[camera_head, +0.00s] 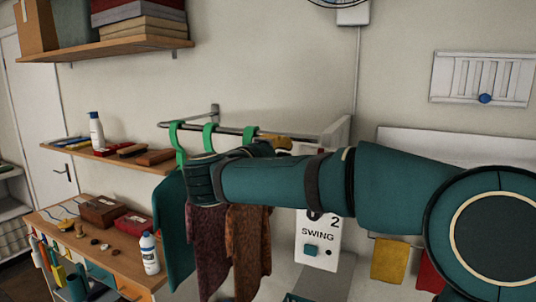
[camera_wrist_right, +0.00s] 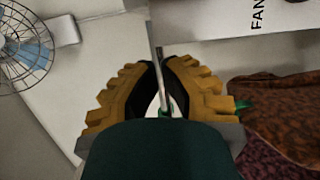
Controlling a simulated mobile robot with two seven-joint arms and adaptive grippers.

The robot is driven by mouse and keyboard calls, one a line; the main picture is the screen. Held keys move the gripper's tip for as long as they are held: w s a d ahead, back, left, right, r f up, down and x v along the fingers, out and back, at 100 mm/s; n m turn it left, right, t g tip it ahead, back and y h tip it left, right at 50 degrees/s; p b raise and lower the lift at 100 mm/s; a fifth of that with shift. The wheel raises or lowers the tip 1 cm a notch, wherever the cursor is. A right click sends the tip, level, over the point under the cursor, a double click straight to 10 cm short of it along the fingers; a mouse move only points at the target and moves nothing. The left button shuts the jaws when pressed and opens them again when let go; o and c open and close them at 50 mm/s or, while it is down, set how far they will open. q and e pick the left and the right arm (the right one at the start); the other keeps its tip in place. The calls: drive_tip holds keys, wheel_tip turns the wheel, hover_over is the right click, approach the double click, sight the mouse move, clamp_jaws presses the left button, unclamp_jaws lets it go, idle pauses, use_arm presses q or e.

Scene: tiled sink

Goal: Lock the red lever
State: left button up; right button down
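I see no red lever in either view; my right arm covers part of the wall panels in the head view. A white panel marked "2 SWING" (camera_head: 318,240) shows below my forearm. My right gripper (camera_head: 277,142) is partly hidden behind my own wrist, near the wall rack. A white box marked "FAN" (camera_wrist_right: 225,22) is at the upper right. My left gripper is out of view.
A metal rack (camera_head: 245,130) with green hooks (camera_head: 209,135) holds hanging cloths (camera_head: 250,240). Shelves with boxes, brushes and bottles (camera_head: 148,254) stand left. A white slotted panel with a blue knob (camera_head: 485,98) is at upper right. A wire fan (camera_wrist_right: 25,50) is at left.

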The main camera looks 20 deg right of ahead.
drive_tip(key=s+d, duration=0.1)
drive_tip(key=d, duration=0.1)
drive_tip(key=s+d, duration=0.1)
drive_tip(key=shift+s+d, duration=0.15)
drive_tip(key=shift+d, duration=0.25)
drive_tip(key=shift+s, duration=0.1)
drive_tip(key=shift+d+m+b, duration=0.1)
drive_tip(key=shift+m+b, duration=0.2)
drive_tip(key=shift+b, duration=0.15)
drive_tip(key=shift+s, duration=0.1)
